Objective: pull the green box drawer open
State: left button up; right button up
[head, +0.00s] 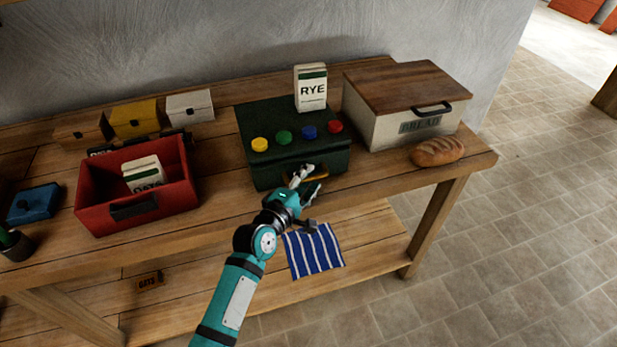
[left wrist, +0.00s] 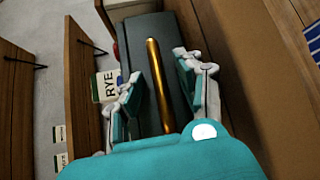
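The dark green box (head: 262,119) stands on the wooden bench, with yellow, green, blue and red knobs on its top. Its drawer front (head: 268,177) faces me and looks flush with the box. A brass bar handle (head: 318,176) is on the front, partly hidden by my gripper. The handle (left wrist: 157,84) also shows in the left wrist view. My left gripper (head: 306,180) is at the handle. In the left wrist view its fingers (left wrist: 160,88) are apart, one on each side of the bar, with gaps to it. My right gripper is not in view.
A RYE packet (head: 311,88) stands on the box's back. A bread bin (head: 375,128) and a loaf (head: 437,151) are to the right. A red crate (head: 185,182) holding a packet is to the left. A striped cloth (head: 313,250) lies on the lower shelf.

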pick_arm(q)
jog(key=shift+w+d, duration=0.15)
jog(key=shift+w, duration=0.25)
jog(key=shift+c, duration=0.2)
grip_shut()
